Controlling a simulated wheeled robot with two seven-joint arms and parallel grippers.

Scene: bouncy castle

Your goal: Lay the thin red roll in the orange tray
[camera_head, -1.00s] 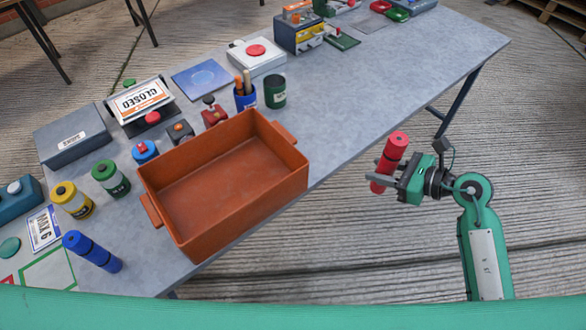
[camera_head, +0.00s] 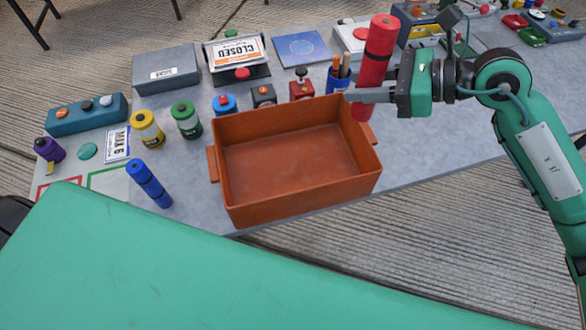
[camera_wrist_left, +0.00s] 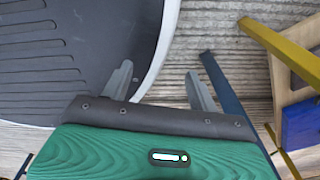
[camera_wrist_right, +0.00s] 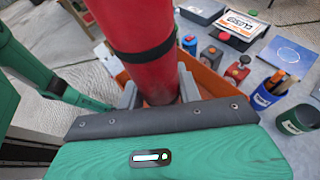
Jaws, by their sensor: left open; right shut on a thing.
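The thin red roll (camera_head: 376,56) is upright and slightly tilted in my right gripper (camera_head: 366,96), which is shut on its lower part. It fills the middle of the right wrist view (camera_wrist_right: 140,40), with a black band around it. In the head view the roll overlaps the right end of the orange tray (camera_head: 232,190); it appears held above that end. The tray is empty and rests on the grey table. Part of its rim shows behind the roll in the right wrist view (camera_wrist_right: 208,80). My left gripper (camera_wrist_left: 160,85) is open and empty, away from the table.
A blue pen cup (camera_head: 338,80) is near the red roll. The table front right of the tray is clear.

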